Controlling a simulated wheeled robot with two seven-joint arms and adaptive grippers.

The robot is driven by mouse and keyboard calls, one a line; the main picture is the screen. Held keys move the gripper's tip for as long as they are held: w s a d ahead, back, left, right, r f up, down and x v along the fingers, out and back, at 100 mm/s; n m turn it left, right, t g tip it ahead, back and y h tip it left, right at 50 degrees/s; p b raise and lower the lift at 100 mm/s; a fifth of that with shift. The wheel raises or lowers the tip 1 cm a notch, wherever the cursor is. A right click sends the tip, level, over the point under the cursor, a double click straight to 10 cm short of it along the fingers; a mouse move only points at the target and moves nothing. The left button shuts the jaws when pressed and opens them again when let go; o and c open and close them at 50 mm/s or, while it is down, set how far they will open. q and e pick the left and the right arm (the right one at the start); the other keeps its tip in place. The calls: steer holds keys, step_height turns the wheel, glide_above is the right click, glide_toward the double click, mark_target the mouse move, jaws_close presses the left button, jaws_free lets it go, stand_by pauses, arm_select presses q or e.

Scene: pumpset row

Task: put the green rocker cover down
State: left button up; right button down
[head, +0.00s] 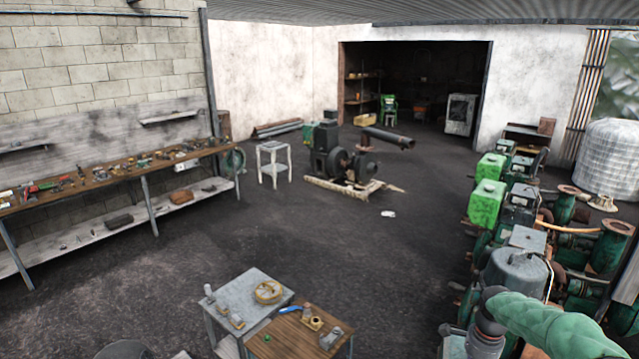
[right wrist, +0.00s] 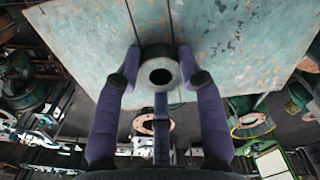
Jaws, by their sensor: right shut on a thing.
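My right gripper (right wrist: 160,72) shows in the right wrist view, its purple fingers closed around a grey-green round part with a dark hole, which I take to be the green rocker cover (right wrist: 160,52). Most of the cover's shape is hidden by the fingers and the view along it. A worn teal plate (right wrist: 240,35) fills the picture behind it; I cannot tell whether the cover touches it. In the head view my right arm comes in at the lower right, and its fingers and the cover cannot be made out. My left gripper is not in view.
A row of green pumpsets (head: 488,205) stands at the right. A grey metal table (head: 250,290) and a wooden table (head: 275,348) with small parts are at the front. A long workbench (head: 110,180) lines the left wall. The middle floor is mostly clear.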

steer(key=s+a+f+n, duration=0.2)
steer(key=a+f+n, duration=0.1)
steer(key=a+n, duration=0.35)
steer(key=s+a+f+n, duration=0.2)
steer(key=s+a+n, duration=0.1)
steer(key=a+n, duration=0.4)
steer(key=s+a+f+n, duration=0.25)
steer(key=a+n, duration=0.25)
steer(key=a, duration=0.4)
step_height(320, 180, down, 29)
steer(key=b, duration=2.9)
steer(key=shift+r, duration=0.2)
